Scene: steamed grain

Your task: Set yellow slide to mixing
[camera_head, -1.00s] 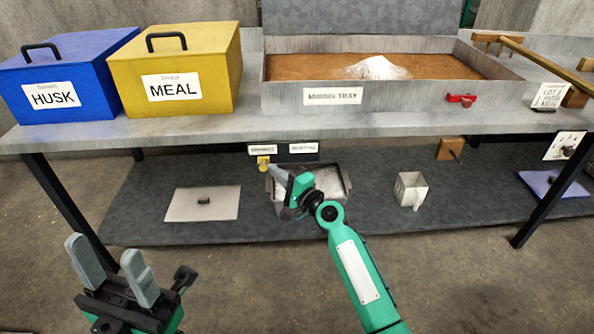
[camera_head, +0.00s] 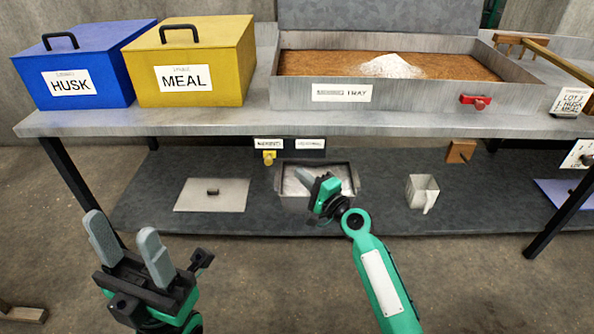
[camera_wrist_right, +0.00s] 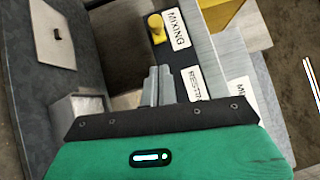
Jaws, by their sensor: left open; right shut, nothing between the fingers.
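The yellow slide (camera_head: 268,157) is a small knob on a dark strip under the table's front edge. It sits at the left end, beneath the left label. In the right wrist view the yellow slide (camera_wrist_right: 156,27) is beside the label MIXING (camera_wrist_right: 177,29), away from the label RESTING (camera_wrist_right: 194,86). My right gripper (camera_head: 303,177) is shut and empty, apart from the slide, to its right and a little lower. Its closed fingers (camera_wrist_right: 155,82) show in the right wrist view. My left gripper (camera_head: 126,238) is open and empty at the lower left, in front of the table.
A mixing tray (camera_head: 420,97) with brown grain and a white heap stands on the table (camera_head: 230,122). The blue HUSK box (camera_head: 110,85) and yellow MEAL box (camera_head: 235,65) stand left. A metal pan (camera_head: 350,180), flat lid (camera_head: 235,200) and scoop (camera_head: 422,190) are on the lower shelf.

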